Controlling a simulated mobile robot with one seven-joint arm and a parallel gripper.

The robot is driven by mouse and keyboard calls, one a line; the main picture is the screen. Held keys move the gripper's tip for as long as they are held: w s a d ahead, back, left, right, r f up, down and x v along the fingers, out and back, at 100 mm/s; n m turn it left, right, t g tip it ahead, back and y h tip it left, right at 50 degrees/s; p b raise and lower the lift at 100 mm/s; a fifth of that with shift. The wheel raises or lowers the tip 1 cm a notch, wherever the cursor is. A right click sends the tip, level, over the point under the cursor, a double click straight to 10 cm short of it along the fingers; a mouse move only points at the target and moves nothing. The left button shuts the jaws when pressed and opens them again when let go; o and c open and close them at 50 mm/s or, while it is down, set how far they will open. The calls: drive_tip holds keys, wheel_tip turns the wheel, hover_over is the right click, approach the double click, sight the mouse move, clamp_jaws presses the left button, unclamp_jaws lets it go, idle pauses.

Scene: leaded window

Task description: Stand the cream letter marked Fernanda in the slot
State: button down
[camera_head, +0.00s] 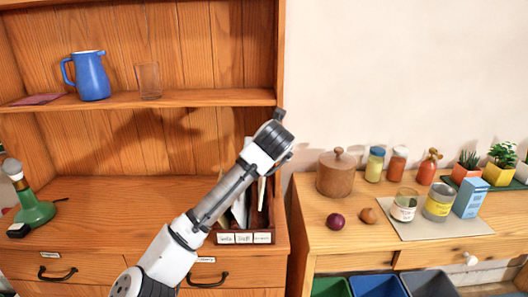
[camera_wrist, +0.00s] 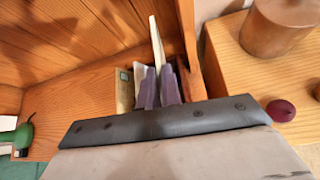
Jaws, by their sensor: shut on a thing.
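My gripper (camera_wrist: 159,86) is shut on a cream letter (camera_wrist: 155,42), which stands up narrow and nearly edge-on between the two purple fingers in the wrist view. No name on it can be read. The wooden letter rack (camera_head: 270,216) stands at the right end of the cabinet's desk top, with white labels (camera_head: 244,238) along its front, too small to read surely. The held letter is over or in the rack; I cannot tell whether its lower edge is inside a slot. Other pale envelopes (camera_wrist: 125,90) stand in the rack left of the fingers. My arm hides much of the rack in the head view.
The cabinet's right side wall (camera_wrist: 187,45) is close to the right of the fingers. A shelf above holds a blue jug (camera_head: 91,76) and a glass (camera_head: 148,80). The desk's middle is clear. A side counter holds a wooden canister (camera_head: 336,175), jars and an onion (camera_head: 336,221).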

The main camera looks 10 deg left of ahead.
wheel_tip(320, 180, down, 8)
drive_tip(key=b, duration=0.4)
drive_tip(key=shift+f, duration=0.25)
idle(0.3)
drive_tip(key=c, duration=1.5)
unclamp_jaws()
drive_tip(key=b+v, duration=0.2)
drive_tip(key=v, duration=1.1)
drive_tip(key=shift+s+d+r, duration=0.1)
drive_tip(key=shift+s+r, duration=0.1)
drive_tip(key=shift+s, duration=0.15)
